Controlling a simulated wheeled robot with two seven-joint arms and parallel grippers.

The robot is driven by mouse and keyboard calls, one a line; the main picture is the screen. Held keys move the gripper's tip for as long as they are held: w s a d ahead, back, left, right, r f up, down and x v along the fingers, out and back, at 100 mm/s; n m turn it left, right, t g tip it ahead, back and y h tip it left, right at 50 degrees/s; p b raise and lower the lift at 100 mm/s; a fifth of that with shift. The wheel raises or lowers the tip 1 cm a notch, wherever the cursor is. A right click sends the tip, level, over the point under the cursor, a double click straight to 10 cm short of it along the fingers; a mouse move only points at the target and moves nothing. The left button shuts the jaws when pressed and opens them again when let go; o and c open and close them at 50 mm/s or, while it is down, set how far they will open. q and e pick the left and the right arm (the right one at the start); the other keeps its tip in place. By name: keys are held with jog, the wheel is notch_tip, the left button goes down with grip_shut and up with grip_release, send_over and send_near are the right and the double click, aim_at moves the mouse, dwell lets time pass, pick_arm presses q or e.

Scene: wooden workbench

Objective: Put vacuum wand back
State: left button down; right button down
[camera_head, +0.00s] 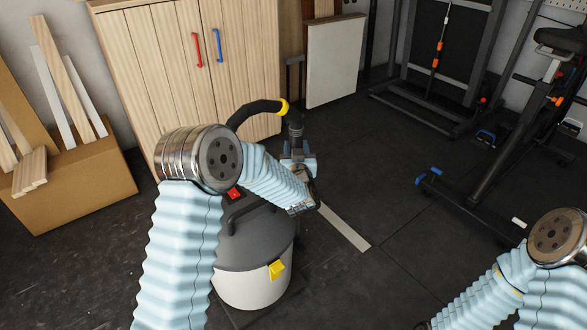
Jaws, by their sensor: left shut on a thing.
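The vacuum (252,280) stands on the dark floor at lower centre, with a white body, grey lid, yellow latch and red switch. A black hose (252,108) arches up behind my left arm to a yellow ring and then a dark wand end (296,125) that points down. My left gripper (299,162) is shut on the wand just below this end, beyond the vacuum. My left forearm hides part of the hose and lid. The wand's lower part is hard to make out. My right arm shows at lower right, but its gripper is out of the picture.
A wooden cabinet (150,60) with red and blue handles stands behind. A cardboard box (75,185) with planks is at left. A pale board (335,60) leans at the back. Exercise equipment (490,150) fills the right. The floor at centre right is mostly clear, with a pale strip (345,228).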

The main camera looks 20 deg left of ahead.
pick_arm(q)
jog(key=shift+s+a+r, duration=0.1)
jog(key=shift+s+a, duration=0.1)
jog(key=shift+s, duration=0.05)
jog(key=shift+f, duration=1.55)
jog(key=shift+s+a+f, duration=0.1)
jog(key=shift+f, duration=1.9)
jog(key=shift+b, duration=0.3)
jog(key=c, duration=1)
grip_release()
jog(key=shift+f, duration=0.25)
jog(key=o, duration=0.4)
jog(key=shift+r, duration=0.1)
jog(key=shift+o, duration=0.2)
